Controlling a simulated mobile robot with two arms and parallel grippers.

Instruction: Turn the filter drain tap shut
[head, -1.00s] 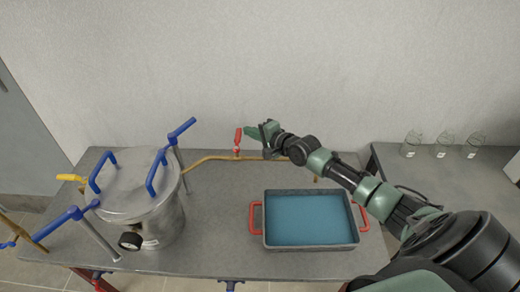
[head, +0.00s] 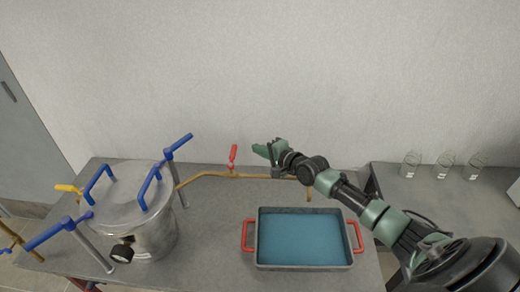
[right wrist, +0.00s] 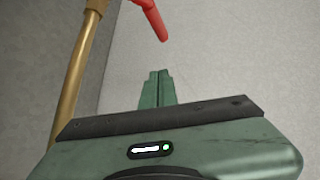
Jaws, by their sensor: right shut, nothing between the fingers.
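A tap with a red lever handle (head: 233,154) sits on the brass pipe (head: 204,177) behind the tray. Its lever stands roughly upright in the head view. In the right wrist view the red lever (right wrist: 151,17) hangs in at the top edge, beyond the fingertips, with a gap between. My right gripper (head: 260,149) is just right of the lever, apart from it. Its green fingers (right wrist: 157,88) are together and hold nothing. My left gripper is out of view.
A grey tray (head: 303,267) with red handles holds blue liquid. Glass beakers (head: 443,166) stand on the right bench. The wall is close behind the pipe.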

